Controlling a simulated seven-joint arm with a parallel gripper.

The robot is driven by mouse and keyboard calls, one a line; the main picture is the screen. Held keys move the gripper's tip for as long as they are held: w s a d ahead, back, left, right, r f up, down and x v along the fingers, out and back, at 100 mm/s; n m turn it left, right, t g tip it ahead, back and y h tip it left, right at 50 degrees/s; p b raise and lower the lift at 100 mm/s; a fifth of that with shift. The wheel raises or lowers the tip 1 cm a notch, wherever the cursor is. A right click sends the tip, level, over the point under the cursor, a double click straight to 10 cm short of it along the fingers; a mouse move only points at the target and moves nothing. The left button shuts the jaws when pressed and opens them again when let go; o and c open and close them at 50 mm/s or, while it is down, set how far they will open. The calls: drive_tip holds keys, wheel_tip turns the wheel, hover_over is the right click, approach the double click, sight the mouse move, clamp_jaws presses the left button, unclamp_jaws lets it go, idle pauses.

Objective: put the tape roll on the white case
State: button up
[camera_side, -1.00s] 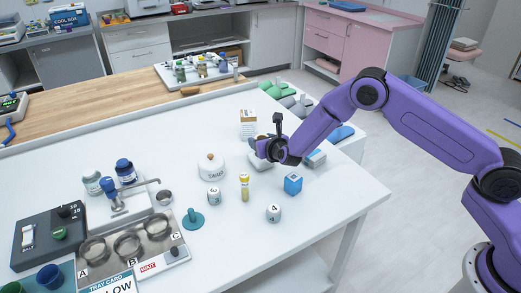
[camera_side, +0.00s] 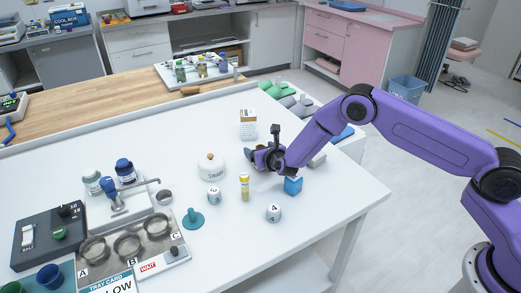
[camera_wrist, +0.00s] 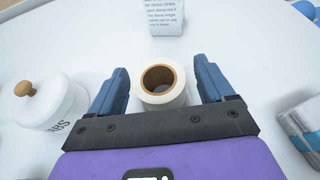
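The tape roll (camera_wrist: 163,80) is white with a brown core and shows its open hole in the wrist view. My gripper (camera_wrist: 162,72) is open, with one blue finger on each side of the roll and a small gap on both sides. In the side view my gripper (camera_side: 258,156) is low over the white table, beyond the yellow-capped tube, and mostly hides the roll. I cannot make out the white case with certainty in either current view; my gripper and wrist cover part of that area.
A white swabs jar (camera_side: 211,167) stands left of my gripper. A printed carton (camera_side: 248,124) is behind it. A grey-and-blue packet (camera_wrist: 303,125) lies at right.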

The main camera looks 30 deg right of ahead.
drive_tip(key=shift+s+r, duration=0.1)
drive_tip(key=shift+r, duration=0.05)
drive_tip(key=v, duration=1.2)
drive_tip(key=s+d+r+m+g+h, duration=0.4)
drive_tip(key=s+d+r+m, duration=0.3)
drive_tip(key=s+r+m, duration=0.45)
drive_tip(key=s+d+r+m+g+y, duration=0.1)
drive_tip(key=s+m+g+y, duration=0.2)
drive_tip(key=s, duration=1.1)
drive_tip(key=s+d+r+m+g+y, duration=0.2)
drive_tip(key=s+m+g, duration=0.4)
drive_tip(key=s, duration=0.8)
drive_tip(key=shift+s+m+y, duration=0.3)
drive_tip(key=shift+m+y, duration=0.2)
drive_tip(key=shift+m, duration=0.15)
